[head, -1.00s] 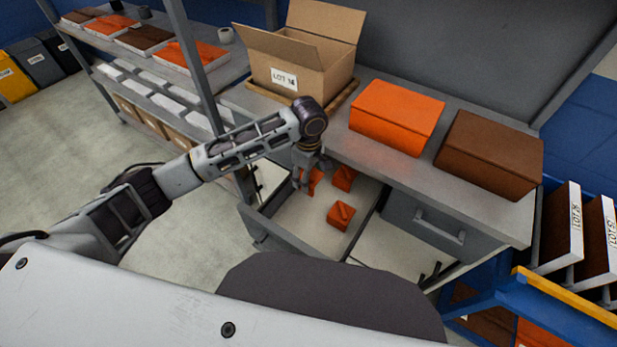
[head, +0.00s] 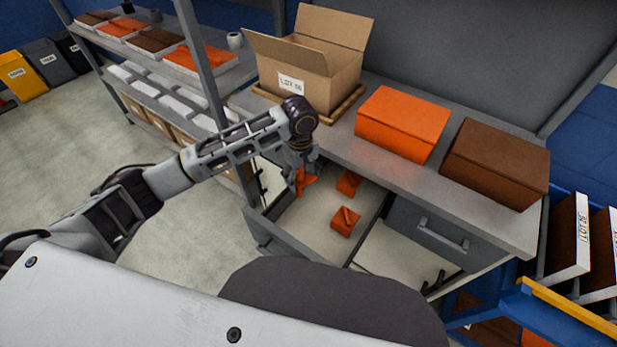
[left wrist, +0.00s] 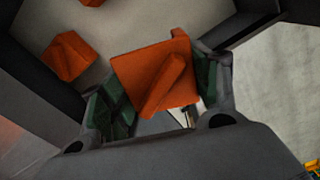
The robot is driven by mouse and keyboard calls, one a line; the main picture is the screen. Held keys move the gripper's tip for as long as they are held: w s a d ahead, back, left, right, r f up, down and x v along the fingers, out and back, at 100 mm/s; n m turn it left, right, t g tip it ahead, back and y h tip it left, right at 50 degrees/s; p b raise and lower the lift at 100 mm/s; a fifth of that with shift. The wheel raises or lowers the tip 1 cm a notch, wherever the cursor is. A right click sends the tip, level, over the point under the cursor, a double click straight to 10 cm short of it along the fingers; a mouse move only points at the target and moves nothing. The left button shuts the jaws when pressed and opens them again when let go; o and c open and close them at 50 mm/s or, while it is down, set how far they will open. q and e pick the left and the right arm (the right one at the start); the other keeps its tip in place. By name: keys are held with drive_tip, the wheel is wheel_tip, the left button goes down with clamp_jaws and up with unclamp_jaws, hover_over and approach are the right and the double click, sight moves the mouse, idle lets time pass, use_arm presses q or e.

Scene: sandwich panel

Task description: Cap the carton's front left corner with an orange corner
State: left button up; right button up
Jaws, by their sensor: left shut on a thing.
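My left gripper (head: 303,178) is shut on an orange corner (head: 306,182), over the left part of the open drawer. In the left wrist view the held orange corner (left wrist: 155,75) sits between the two green-padded fingers. Two more orange corners lie in the drawer, one farther back (head: 348,182) and one nearer the front (head: 345,221). The open cardboard carton (head: 284,65) with a lot label stands on the bench, behind and above the gripper. No cap shows on its visible corners. My right gripper is not in view.
The carton stands on a wooden pallet-like base (head: 345,108). An orange box (head: 402,122) and a brown box (head: 495,162) stand to its right on the grey bench. A shelf post (head: 197,60) rises left of the carton. The drawer (head: 300,215) stands open below the bench.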

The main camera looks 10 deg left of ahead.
use_arm(q)
drive_tip(key=shift+s+a+r+m, duration=0.1)
drive_tip(key=shift+a+r+m, duration=0.35)
drive_tip(key=shift+a+m, duration=0.4)
drive_tip(key=shift+s+a+r+m, duration=0.1)
drive_tip(key=shift+a+r+m, duration=0.3)
drive_tip(key=shift+a+m, duration=0.35)
drive_tip(key=shift+s+a+r+m+p, duration=0.1)
drive_tip(key=shift+a+r+m+p, duration=0.25)
drive_tip(key=shift+a+m, duration=0.5)
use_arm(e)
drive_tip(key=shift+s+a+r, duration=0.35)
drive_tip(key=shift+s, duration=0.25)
use_arm(q)
drive_tip(key=shift+s+a+r+m, duration=0.25)
drive_tip(key=shift+a+r+m, duration=0.45)
drive_tip(key=shift+m, duration=0.5)
drive_tip(key=shift+s+a+r+m, duration=0.2)
drive_tip(key=shift+a+r+m, duration=0.25)
drive_tip(key=shift+a+m, duration=0.55)
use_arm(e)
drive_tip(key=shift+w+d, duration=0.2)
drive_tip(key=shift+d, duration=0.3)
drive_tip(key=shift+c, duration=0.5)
